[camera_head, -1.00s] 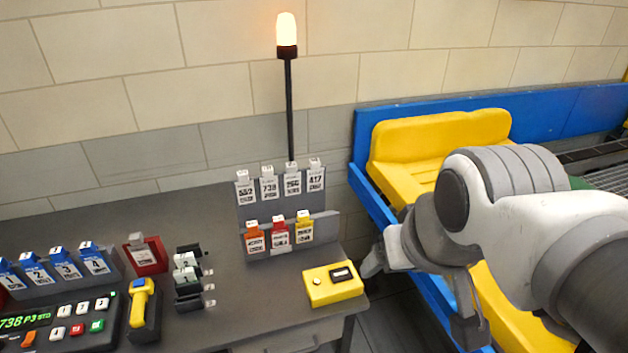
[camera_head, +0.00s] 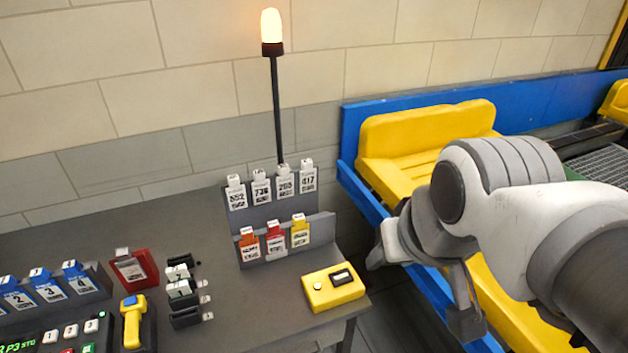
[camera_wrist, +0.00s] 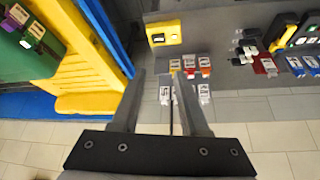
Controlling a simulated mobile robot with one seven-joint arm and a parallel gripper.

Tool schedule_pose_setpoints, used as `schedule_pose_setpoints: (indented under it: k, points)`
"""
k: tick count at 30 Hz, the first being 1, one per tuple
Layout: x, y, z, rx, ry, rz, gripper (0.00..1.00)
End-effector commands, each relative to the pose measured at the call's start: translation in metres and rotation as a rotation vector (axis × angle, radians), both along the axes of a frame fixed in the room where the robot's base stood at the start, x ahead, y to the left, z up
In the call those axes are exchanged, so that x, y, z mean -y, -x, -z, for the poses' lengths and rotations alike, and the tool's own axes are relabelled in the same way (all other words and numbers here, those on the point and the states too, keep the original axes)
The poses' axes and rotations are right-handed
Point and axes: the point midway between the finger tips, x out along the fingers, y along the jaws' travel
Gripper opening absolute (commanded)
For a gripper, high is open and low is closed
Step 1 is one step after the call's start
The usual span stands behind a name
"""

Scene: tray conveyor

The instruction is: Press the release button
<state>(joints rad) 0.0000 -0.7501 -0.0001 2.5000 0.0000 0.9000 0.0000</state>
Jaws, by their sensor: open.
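A yellow box (camera_head: 334,288) lies at the right front corner of the grey table. It has a small whitish round button (camera_head: 318,286) and a dark window on top; I cannot read any label. It also shows in the wrist view (camera_wrist: 163,34), beyond the fingertips. My gripper (camera_head: 420,292) is open and empty, to the right of the box and apart from it, off the table's edge. Its two fingers (camera_wrist: 160,78) show in the wrist view. A keypad with a green display (camera_head: 52,338) is cut off at the lower left.
The grey table (camera_head: 240,318) also bears a rack of white and coloured tags (camera_head: 268,248), blue tags (camera_head: 45,288), a red holder (camera_head: 133,270), dark clips and a yellow handheld tool (camera_head: 133,322). A lit beacon (camera_head: 271,28) stands behind. A blue-framed conveyor with yellow trays (camera_head: 430,140) is right.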

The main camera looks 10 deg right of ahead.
Motion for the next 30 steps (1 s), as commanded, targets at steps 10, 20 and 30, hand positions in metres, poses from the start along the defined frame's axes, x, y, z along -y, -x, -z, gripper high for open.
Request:
schedule_pose_setpoints:
  k: [10,20,30]
  points:
    - [0.0,0.0,0.0,0.0,0.0,0.0,0.0]
    - [0.0,0.0,0.0,0.0,0.0,0.0,0.0]
    - [0.0,0.0,0.0,0.0,0.0,0.0,0.0]
